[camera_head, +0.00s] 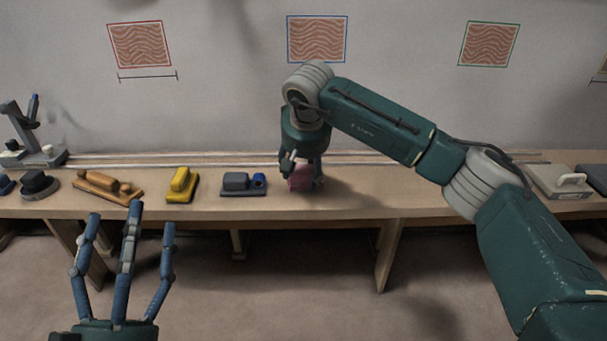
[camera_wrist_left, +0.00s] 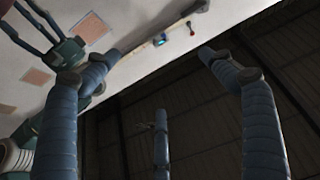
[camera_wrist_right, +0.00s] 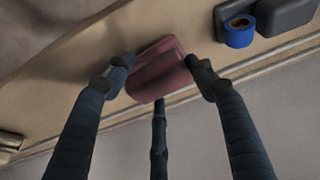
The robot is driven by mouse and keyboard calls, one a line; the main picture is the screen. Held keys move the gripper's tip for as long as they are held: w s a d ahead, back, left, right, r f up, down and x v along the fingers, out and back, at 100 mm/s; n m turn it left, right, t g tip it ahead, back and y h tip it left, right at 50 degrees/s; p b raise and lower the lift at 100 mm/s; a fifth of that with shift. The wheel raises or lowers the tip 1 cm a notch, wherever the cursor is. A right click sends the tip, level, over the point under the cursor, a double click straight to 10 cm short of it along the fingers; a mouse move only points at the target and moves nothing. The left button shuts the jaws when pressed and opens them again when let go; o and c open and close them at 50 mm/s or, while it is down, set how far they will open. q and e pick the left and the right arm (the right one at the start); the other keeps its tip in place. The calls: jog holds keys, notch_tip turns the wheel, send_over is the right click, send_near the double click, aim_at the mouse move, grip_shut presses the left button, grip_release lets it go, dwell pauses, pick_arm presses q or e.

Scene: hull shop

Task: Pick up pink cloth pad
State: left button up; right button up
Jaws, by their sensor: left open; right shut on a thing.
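The pink cloth pad (camera_head: 301,178) is at the bench top, right of the grey block with the blue roll. My right gripper (camera_head: 303,170) reaches down over it and is shut on it, hiding part of it. In the right wrist view the pad (camera_wrist_right: 158,72) sits between the fingers of my right gripper (camera_wrist_right: 158,85). I cannot tell whether the pad still touches the bench. My left gripper (camera_head: 127,235) is open and empty, fingers upward, in front of the bench at the lower left. Its spread fingers also show in the left wrist view (camera_wrist_left: 160,85).
On the bench (camera_head: 375,203) stand a yellow block (camera_head: 181,185), a grey block (camera_head: 238,184) with a blue roll (camera_head: 259,180), a wooden plane-like tool (camera_head: 105,186) and a dark block (camera_head: 39,184). Bench room right of the pad is clear.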

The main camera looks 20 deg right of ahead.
notch_tip(320, 180, up, 6)
jog(key=shift+f+p, duration=0.1)
jog(key=shift+p, duration=0.7)
pick_arm(q)
notch_tip(320, 180, down, 13)
jog(key=w+a+g+y+p, duration=0.1)
jog(key=w+g+y, duration=0.1)
jog(key=g, duration=0.4)
pick_arm(e)
notch_tip(320, 180, up, 4)
jog(key=shift+f, duration=0.15)
notch_tip(320, 180, up, 5)
jog(key=p, duration=0.1)
send_over(303, 171)
pick_arm(q)
jog(key=s+a+f+g+y, duration=0.1)
jog(key=s+a+f+g, duration=0.1)
jog(key=s+f+g, duration=0.2)
jog(key=s+a+f+g+y+p, duration=0.1)
jog(key=s+f+g, duration=0.3)
jog(key=f, duration=0.5)
jog(key=shift+a+f+n+y, duration=0.25)
jog(key=shift+a+n+y, duration=0.05)
jog(key=shift+a+n, duration=0.15)
pick_arm(e)
jog(key=shift+s+r, duration=0.1)
jog(key=shift+r, duration=1.85)
